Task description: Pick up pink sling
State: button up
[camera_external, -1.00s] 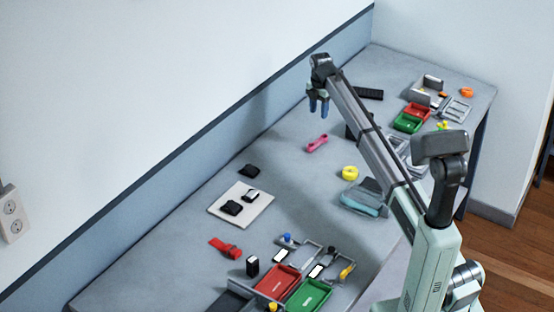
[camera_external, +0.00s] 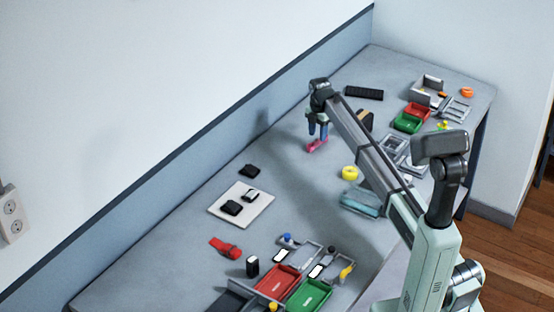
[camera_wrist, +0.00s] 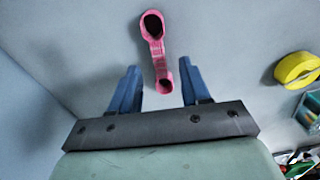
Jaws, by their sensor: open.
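The pink sling (camera_external: 318,145) lies on the grey table, directly below my gripper (camera_external: 317,132) in the external view. In the wrist view the pink sling (camera_wrist: 157,50) is a narrow strap with a larger loop at the far end and a smaller loop at the near end. My gripper (camera_wrist: 162,85) is open, with one blue finger on each side of the sling's near end. The fingers look apart from the strap. In the external view they hide part of the sling, and I cannot tell their exact height above the table.
A yellow roll (camera_external: 349,173) sits right of the sling, beside a teal bin (camera_external: 360,203). The wall runs along the left table edge.

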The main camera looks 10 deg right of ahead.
aim_at(317, 143)
jog(key=shift+f, duration=1.45)
jog(key=shift+c, duration=0.5)
grip_shut()
